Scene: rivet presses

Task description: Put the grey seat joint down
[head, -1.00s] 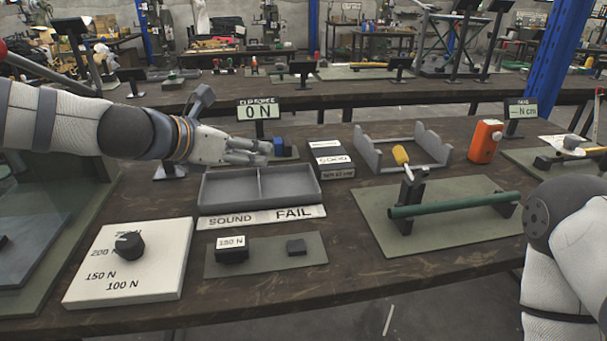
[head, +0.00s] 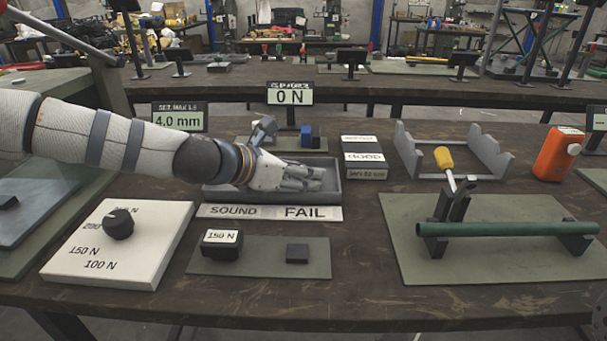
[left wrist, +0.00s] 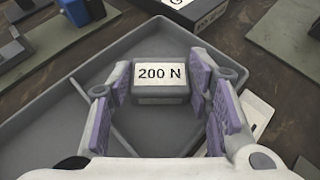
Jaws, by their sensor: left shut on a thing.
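The grey seat joint, a small block with a white "200 N" label (left wrist: 160,96), sits between the purple-padded fingers of my left gripper (left wrist: 162,80) in the left wrist view. My left gripper (head: 308,178) is shut on it, low over the right part of the grey tray (head: 222,193), above the word FAIL on the label strip (head: 265,212). The tray's divider (left wrist: 95,108) passes to the left of the joint in the wrist view. The fingers hide the joint in the head view. I cannot tell whether it touches the tray floor. My right gripper is out of view.
A "150 N" block (head: 221,244) and a small dark block (head: 297,253) stand on a green mat in front. A white dial board (head: 100,250) is at left. A labelled box (head: 363,157) stands behind right of the tray. A green tube (head: 500,229) lies on supports at right.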

